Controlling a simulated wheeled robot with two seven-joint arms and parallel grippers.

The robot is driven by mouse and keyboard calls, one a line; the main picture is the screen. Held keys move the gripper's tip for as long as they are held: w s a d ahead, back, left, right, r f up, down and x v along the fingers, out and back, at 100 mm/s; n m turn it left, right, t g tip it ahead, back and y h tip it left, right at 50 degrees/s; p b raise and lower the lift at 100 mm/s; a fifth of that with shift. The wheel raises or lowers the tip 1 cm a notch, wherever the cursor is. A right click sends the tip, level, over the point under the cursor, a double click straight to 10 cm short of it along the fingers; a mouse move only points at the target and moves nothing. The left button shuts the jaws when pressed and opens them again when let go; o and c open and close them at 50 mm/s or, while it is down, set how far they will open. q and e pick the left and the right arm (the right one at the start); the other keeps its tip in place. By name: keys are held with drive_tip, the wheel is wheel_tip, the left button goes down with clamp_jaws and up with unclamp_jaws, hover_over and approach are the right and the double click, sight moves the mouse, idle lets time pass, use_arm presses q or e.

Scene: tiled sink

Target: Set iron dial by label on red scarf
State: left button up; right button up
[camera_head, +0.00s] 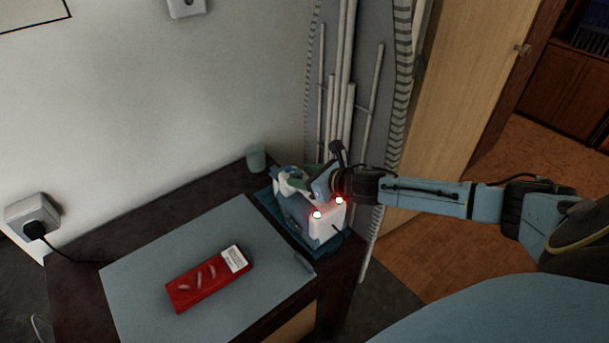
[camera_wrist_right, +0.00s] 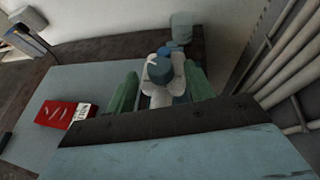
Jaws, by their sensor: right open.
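The red folded scarf (camera_head: 195,287) lies on the grey mat with a white label (camera_head: 234,258) at its upper right corner. The label's print is too small to read. The white and blue iron (camera_head: 290,184) sits on a blue base at the right end of the table. My right gripper (camera_head: 324,187) is at the iron and partly covers it. In the right wrist view its green fingers (camera_wrist_right: 159,76) are apart, with the iron's blue round dial (camera_wrist_right: 161,72) between them. I cannot tell whether they touch it. My left gripper is not in view.
The grey mat (camera_head: 150,262) covers much of the dark table. A small grey-blue cup (camera_head: 256,158) stands behind the iron. Vertical white pipes (camera_head: 345,90) rise close behind my right gripper. A plugged wall socket (camera_head: 33,214) is at left.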

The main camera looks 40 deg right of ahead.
drive_tip(key=shift+w, duration=0.1)
drive_tip(key=c, duration=1)
drive_tip(key=shift+a, duration=0.1)
